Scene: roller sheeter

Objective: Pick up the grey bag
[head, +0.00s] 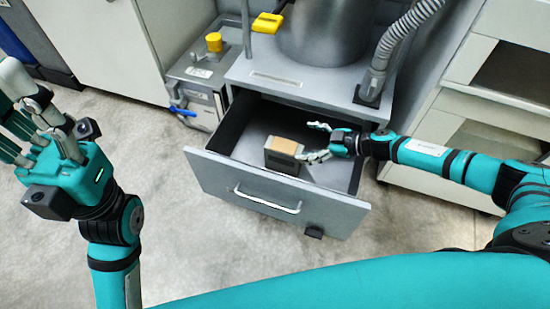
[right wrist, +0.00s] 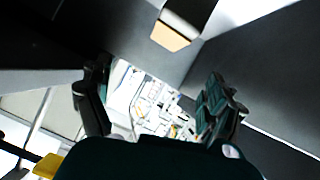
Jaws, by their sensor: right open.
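A small box-shaped grey thing with a tan top (head: 283,153) lies in the open drawer (head: 340,178); it is the only thing there that could be the grey bag. In the right wrist view, its dark body and tan face (right wrist: 172,36) show at the top, beyond the fingers. My right gripper (head: 308,142) is open and empty inside the drawer, just right of the box-shaped thing, with its fingers pointing toward it. Whether they touch is hard to tell. My left gripper (head: 38,112) is raised at the far left, fingers spread and empty, away from the drawer.
The drawer front with a metal handle (head: 267,200) faces me. A large metal pot (head: 322,32) and a ribbed grey hose (head: 400,40) stand on the cabinet above the drawer. A grey machine with a yellow knob (head: 214,42) is at left. White shelving (head: 480,110) stands at right.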

